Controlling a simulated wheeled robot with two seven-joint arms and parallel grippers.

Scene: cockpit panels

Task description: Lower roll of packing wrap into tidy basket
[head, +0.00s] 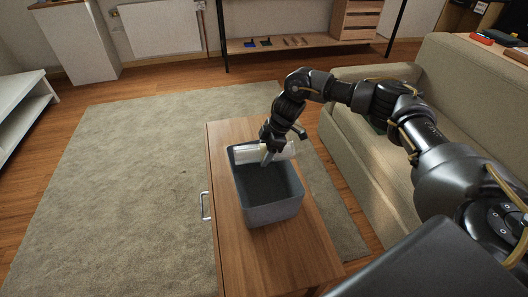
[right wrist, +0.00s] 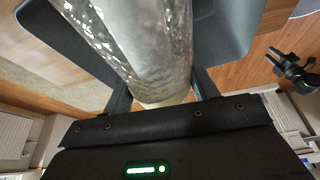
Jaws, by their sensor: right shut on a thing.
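The roll of packing wrap (head: 250,154) is a pale, shiny cylinder. My right gripper (head: 267,155) is shut on it. The roll lies roughly level over the far end of the tidy basket, with its right end reaching past the basket's rim. The tidy basket (head: 274,214) is a grey, open-topped bin on the wooden cabinet, and its visible inside looks empty. In the right wrist view the clear-wrapped roll (right wrist: 145,45) sits between my fingers, with the grey basket (right wrist: 225,35) behind it. My left gripper does not show.
The basket stands on a narrow wooden cabinet (head: 285,262) with bare top in front of it. A beige sofa (head: 350,140) is close on the right. A rug (head: 130,180) covers the floor to the left. A low shelf (head: 290,50) with small items stands at the back.

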